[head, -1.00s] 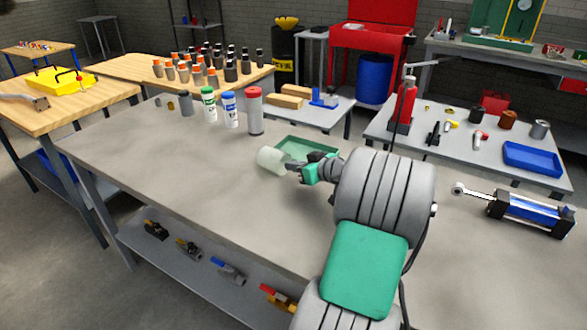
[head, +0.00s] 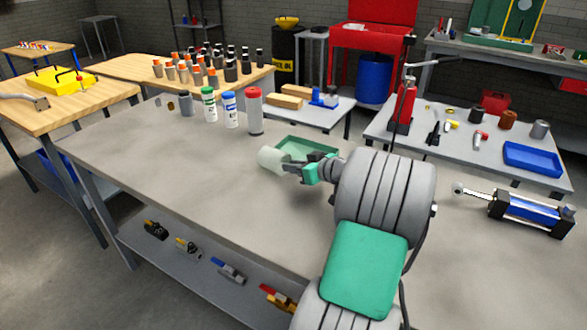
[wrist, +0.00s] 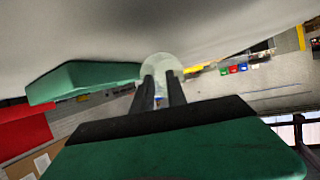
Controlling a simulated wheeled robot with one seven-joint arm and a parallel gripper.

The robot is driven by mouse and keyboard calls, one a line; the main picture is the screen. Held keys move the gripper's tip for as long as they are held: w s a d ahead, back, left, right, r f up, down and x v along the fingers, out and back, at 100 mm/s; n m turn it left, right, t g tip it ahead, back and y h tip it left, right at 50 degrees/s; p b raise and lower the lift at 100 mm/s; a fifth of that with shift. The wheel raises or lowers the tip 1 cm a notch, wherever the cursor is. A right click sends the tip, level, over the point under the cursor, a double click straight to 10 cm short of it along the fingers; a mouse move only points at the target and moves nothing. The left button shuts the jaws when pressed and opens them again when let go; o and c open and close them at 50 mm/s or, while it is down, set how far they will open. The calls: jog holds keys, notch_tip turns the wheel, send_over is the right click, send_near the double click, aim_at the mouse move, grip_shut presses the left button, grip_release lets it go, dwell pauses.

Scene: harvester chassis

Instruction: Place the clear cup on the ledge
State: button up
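The clear cup (head: 271,160) is a pale, translucent cylinder, tilted, above the grey table top in front of the green tray. My gripper (head: 289,166) reaches it from the right, with its fingers at the cup's right side. In the wrist view the two dark fingers (wrist: 163,92) are close together with the cup (wrist: 160,66) at their tips. The gripper looks shut on the cup's wall. Whether the cup touches the table is hard to tell. No part of the view can be clearly told as the ledge.
The green tray (head: 307,143) lies just behind the cup. White bottles with green, blue and red caps (head: 255,110) stand at the table's back edge. A blue and black cylinder (head: 531,212) lies at the right. The table's left and front (head: 180,175) are clear. Tools lie on the lower shelf (head: 185,272).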

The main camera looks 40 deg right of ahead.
jog(key=o, duration=1)
jog(key=shift+o, duration=0.2)
